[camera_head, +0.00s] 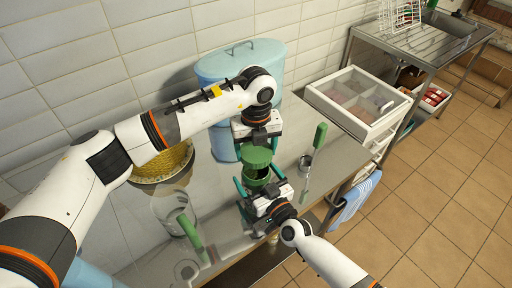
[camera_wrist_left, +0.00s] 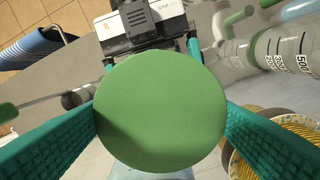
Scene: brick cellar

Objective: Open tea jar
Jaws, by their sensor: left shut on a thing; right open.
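The round green lid (camera_head: 256,156) of the tea jar is between the teal fingers of my left gripper (camera_head: 256,150), which is shut on it. In the left wrist view the lid (camera_wrist_left: 160,112) fills the middle and hides the jar. In the head view the green jar body (camera_head: 256,185) stands below the lid, with a dark gap that looks like its open mouth between them. My right gripper (camera_head: 262,186) is open, with its fingers on either side of the jar body; contact cannot be told. It also shows at the top of the left wrist view (camera_wrist_left: 150,50).
A clear measuring jug (camera_head: 172,212) is at front left. A green-handled tool (camera_head: 319,136) and a white compartment box (camera_head: 352,112) are to the right.

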